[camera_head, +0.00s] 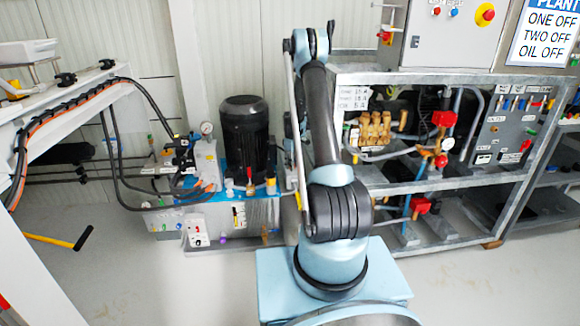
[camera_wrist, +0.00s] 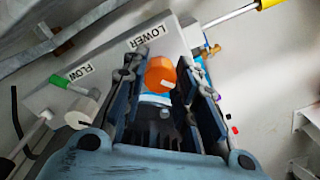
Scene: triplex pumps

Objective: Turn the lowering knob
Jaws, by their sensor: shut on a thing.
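The lowering knob (camera_wrist: 160,75) is orange and round. In the wrist view it sits beside the "LOWER" label on a light grey block (camera_wrist: 110,60). My gripper (camera_wrist: 164,78) has one finger on each side of the knob and is shut on it. A pale blue band shows just below the knob, between the fingers. In the head view my arm stands in the middle, and I cannot make out the gripper or the knob there.
In the wrist view a green-tipped lever (camera_wrist: 68,85) stands by the "FLOW" label at left, and a yellow-ended rod (camera_wrist: 240,12) is at upper right. In the head view a black motor (camera_head: 245,130) stands left of my arm and a metal pump frame (camera_head: 430,80) at right.

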